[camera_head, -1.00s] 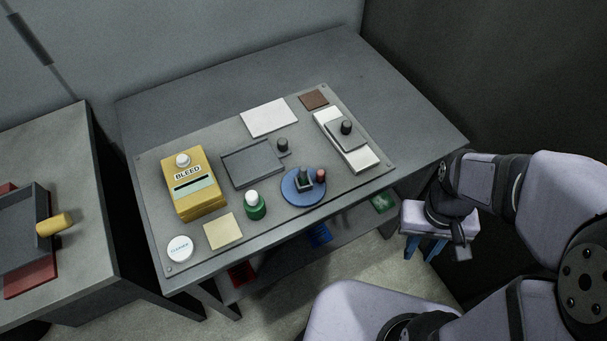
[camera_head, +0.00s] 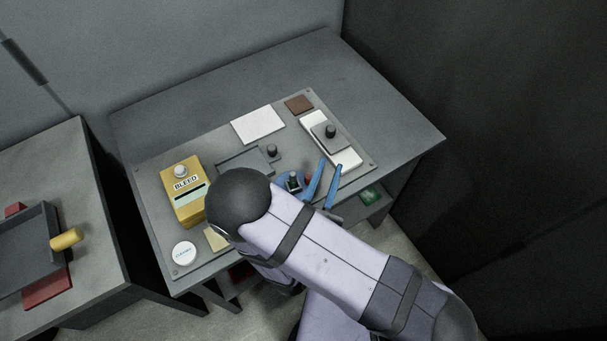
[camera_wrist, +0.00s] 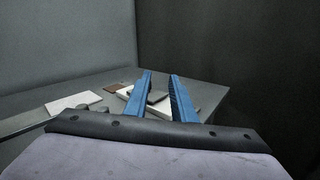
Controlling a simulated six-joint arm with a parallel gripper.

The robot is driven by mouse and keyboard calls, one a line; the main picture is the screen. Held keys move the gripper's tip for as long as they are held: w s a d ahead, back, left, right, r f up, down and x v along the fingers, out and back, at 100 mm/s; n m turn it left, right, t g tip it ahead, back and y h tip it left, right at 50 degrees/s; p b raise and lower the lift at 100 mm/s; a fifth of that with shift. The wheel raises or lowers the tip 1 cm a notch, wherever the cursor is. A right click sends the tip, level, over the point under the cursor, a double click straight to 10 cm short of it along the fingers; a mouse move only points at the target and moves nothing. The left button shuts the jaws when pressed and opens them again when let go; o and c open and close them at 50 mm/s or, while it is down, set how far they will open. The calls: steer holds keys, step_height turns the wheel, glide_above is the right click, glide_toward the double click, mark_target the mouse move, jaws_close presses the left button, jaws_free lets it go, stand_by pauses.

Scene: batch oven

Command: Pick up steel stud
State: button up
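No piece is clearly marked as the steel stud. A small dark grey upright piece (camera_head: 294,180) on the round blue dish (camera_head: 283,187) may be it. My gripper (camera_head: 331,164) has two blue fingers spread apart with nothing held, above the table just right of the dish.
A yellow box marked BLEED (camera_head: 184,200) and a round white-topped tin (camera_head: 184,253) stand on the left of the mat. The table's back is clear.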

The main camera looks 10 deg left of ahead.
mark_target(293, 183)
steer(key=s+a+n+y, duration=0.1)
steer(key=a+y, duration=0.1)
steer(key=s+a+f+n+y, duration=0.1)
steer(key=s+a+n+y, duration=0.1)
steer(key=s+a+f+n+y, duration=0.1)
steer(key=a+y, duration=0.1)
steer(key=a, duration=0.1)
steer(key=shift+s+a+n+y+p, duration=0.1)
steer(key=shift+s+n+y+p, duration=0.05)
steer(key=shift+n+y+p, duration=0.2)
steer(key=f, duration=0.1)
steer(key=f+n, duration=0.1)
steer(key=f+g+y+b, duration=0.1)
steer(key=shift+s+f+n, duration=0.25)
steer(key=shift+s+f, duration=0.1)
steer(key=shift+f+g, duration=0.3)
steer(key=shift+f, duration=0.05)
steer(key=shift+w, duration=0.15)
steer(key=shift+x, duration=2.35)
steer(key=shift+r, duration=0.1)
jaws_close()
